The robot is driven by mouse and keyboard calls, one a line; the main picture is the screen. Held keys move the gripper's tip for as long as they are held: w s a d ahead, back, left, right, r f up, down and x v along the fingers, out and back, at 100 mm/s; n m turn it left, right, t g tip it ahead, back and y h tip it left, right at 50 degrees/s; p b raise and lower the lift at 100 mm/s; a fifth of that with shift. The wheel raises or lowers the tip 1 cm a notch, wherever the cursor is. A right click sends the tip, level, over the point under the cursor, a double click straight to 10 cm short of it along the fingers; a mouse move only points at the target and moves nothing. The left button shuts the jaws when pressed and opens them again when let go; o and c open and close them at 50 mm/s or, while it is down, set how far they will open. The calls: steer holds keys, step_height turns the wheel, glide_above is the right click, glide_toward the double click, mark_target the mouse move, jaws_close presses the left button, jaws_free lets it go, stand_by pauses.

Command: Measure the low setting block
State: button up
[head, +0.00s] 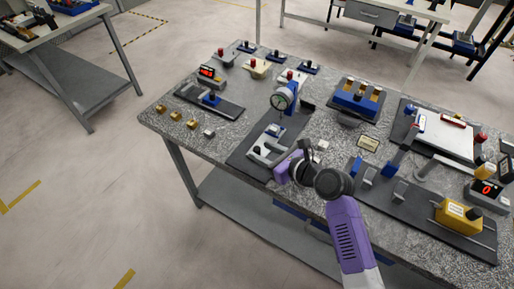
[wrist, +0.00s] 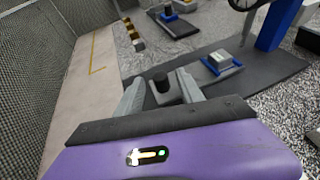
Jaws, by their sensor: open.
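My gripper (head: 266,152) is open above the dark base plate (head: 240,160) of a dial gauge (head: 280,101). In the wrist view a black knob on a grey base (wrist: 160,83) shows between or just beyond the fingers (wrist: 158,92); I cannot tell whether they touch it. A small pale block (wrist: 219,56) sits on a blue holder (wrist: 222,66) beside it, below the gauge. A small grey block (head: 209,133) lies at the table's front left edge, in a row with several gold blocks (head: 176,116). No label shows which is the low setting block.
A slide with blue supports (head: 395,160) and a yellow box (head: 456,214) fill the right. A red digital display (head: 206,72) stands at the back left. The front left corner has some bare tabletop.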

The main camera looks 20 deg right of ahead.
mark_target(259, 150)
steer(key=shift+x, duration=1.7)
jaws_close()
steer(key=shift+w+d, duration=0.65)
steer(key=shift+d, duration=0.3)
steer(key=shift+w+d, duration=0.7)
steer(key=shift+d, duration=0.2)
jaws_free()
